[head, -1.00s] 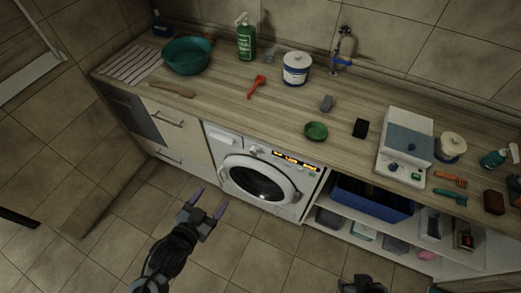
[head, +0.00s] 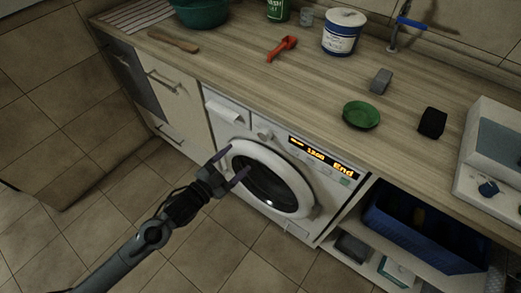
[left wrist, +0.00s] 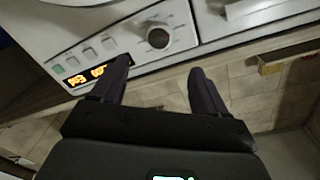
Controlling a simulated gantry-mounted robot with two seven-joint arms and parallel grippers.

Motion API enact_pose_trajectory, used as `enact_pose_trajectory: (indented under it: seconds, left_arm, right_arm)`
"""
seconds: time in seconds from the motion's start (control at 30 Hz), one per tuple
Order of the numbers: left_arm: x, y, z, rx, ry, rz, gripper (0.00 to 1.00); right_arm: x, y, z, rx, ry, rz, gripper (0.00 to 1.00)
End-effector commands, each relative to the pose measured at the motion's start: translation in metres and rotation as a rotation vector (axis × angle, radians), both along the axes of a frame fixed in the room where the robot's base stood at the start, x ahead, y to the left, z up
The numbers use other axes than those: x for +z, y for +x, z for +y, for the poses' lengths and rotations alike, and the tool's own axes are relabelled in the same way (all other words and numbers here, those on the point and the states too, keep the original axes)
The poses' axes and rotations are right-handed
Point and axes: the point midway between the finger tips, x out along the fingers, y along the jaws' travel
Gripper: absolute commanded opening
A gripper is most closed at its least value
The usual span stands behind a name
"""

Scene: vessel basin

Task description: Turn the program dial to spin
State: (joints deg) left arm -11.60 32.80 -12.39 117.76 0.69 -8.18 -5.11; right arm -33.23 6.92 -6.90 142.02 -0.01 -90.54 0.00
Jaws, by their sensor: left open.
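The washing machine (head: 231,147) is white and stands under the counter with its round door closed. Its program dial (head: 263,134) is a round knob at the upper left of the front panel, left of a lit display (head: 325,158) that reads "1200" and "End". In the left wrist view the dial (left wrist: 158,37) shows beyond the fingertips, and the display (left wrist: 87,76) is partly covered by a finger. My left gripper (head: 233,165) is open and empty, in front of the door's upper left and below the dial, apart from it. My right gripper is out of view.
The wooden counter (head: 240,75) overhangs the machine and holds a green dish (head: 361,115), a grey block (head: 381,81) and a red tool (head: 283,48). A blue bin (head: 400,222) sits on the shelf at right. The floor in front is clear.

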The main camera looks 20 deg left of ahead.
Motion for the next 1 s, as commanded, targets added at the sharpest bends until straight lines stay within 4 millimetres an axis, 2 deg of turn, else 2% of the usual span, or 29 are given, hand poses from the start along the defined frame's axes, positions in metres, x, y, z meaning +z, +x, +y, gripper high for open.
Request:
enact_pose_trajectory:
  seconds: [0.03, 0.27, 0.8, 1.0]
  left_arm:
    - [-0.007, 0.001, 0.0, -0.001, 0.002, -0.006, 0.74]
    - [-0.007, 0.013, -0.003, 0.0, 0.001, -0.014, 0.74]
    - [-0.007, 0.085, -0.03, 0.001, 0.0, -0.014, 0.74]
    - [-0.007, 0.101, -0.035, 0.0, 0.001, -0.012, 0.74]
  right_arm:
    - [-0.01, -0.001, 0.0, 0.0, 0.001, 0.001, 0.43]
    - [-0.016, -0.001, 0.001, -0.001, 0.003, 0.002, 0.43]
    - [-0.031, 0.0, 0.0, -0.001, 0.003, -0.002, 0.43]
    - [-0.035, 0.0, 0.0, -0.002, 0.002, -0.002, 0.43]
